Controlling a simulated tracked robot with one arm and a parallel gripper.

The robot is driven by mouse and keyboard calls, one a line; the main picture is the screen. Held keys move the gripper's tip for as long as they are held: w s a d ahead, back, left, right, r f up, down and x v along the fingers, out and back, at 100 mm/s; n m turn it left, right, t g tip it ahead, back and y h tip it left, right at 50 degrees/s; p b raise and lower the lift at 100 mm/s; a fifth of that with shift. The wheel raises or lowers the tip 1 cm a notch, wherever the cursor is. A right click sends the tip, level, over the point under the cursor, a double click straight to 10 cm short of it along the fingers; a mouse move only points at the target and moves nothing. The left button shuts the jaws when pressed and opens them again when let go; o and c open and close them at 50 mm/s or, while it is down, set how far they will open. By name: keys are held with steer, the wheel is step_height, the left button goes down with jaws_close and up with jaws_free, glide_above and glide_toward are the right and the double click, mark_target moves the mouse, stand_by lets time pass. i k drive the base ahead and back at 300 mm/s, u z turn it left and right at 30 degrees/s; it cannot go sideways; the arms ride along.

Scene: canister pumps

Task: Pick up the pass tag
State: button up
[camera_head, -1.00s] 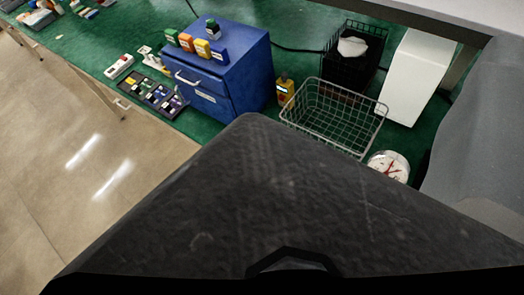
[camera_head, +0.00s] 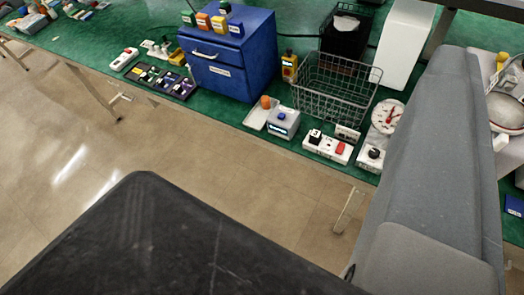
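I cannot make out the pass tag for sure in the head view. A small blue piece with pale lettering (camera_head: 513,206) lies on the green bench at the right edge, partly cut off; I cannot tell whether it is the tag. My gripper's fingers do not show. A large dark part of my own body fills the bottom left, and a grey arm link of mine crosses the right side, hiding part of the bench.
The green bench (camera_head: 150,35) holds a blue drawer cabinet (camera_head: 225,80), a wire basket (camera_head: 335,90), a black tray (camera_head: 160,80), a round dial gauge (camera_head: 387,117), a power strip (camera_head: 328,146) and a grey device (camera_head: 283,123). The floor (camera_head: 200,150) in front is clear.

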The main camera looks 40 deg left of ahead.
mark_target(188, 17)
steer(key=k, duration=1.25)
steer(key=u, duration=0.55)
steer(key=i, duration=1)
steer(key=z, duration=0.05)
